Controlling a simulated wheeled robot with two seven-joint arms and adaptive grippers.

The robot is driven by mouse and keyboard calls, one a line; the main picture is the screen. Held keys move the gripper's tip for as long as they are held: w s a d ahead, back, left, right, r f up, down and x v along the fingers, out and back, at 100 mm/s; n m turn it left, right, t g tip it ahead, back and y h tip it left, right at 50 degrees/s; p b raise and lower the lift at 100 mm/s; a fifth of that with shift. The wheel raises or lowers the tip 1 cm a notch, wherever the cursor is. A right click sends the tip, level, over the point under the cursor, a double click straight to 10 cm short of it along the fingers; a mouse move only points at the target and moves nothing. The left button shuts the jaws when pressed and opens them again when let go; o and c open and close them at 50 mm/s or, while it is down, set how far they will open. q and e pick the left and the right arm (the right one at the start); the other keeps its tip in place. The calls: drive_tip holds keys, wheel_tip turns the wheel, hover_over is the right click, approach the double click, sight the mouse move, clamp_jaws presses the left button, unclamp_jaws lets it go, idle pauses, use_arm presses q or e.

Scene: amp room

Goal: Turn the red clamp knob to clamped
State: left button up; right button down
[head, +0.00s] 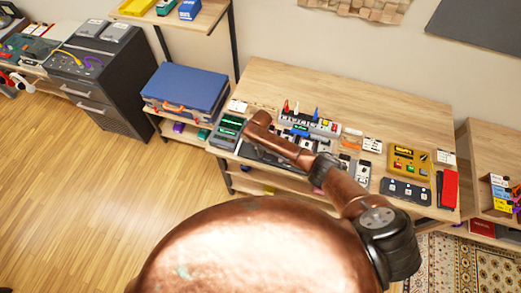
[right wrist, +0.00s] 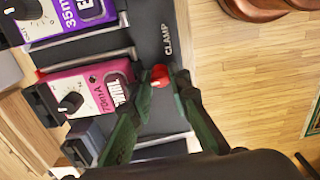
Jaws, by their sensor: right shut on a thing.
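The red clamp knob (right wrist: 160,72) is on a dark board beside the white word CLAMP, in the right wrist view. A small pale mark shows on it. My right gripper (right wrist: 159,84) has its dark green fingers on either side of the knob and is shut on it. In the head view my copper right arm reaches over the workbench, and I cannot make out the knob there. The left gripper is in neither view.
A pink pedal (right wrist: 88,92) and a purple pedal (right wrist: 75,17) sit on the board beside the knob. The workbench (head: 390,101) also holds a yellow box (head: 408,160) and several small devices. A blue case (head: 185,90) stands to the left.

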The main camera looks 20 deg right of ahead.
drive_tip(key=shift+w+a+r+m, duration=0.2)
drive_tip(key=shift+w+r+m, duration=0.1)
drive_tip(key=shift+m, duration=0.2)
drive_tip(key=c, duration=2)
unclamp_jaws()
drive_tip(key=shift+f, duration=0.1)
drive_tip(key=shift+o, duration=0.9)
drive_tip(key=shift+s+d+f, duration=0.1)
drive_tip(key=shift+s+d, duration=0.05)
drive_tip(key=shift+r, duration=0.2)
wheel_tip(320, 180, up, 8)
drive_tip(key=shift+f, duration=0.2)
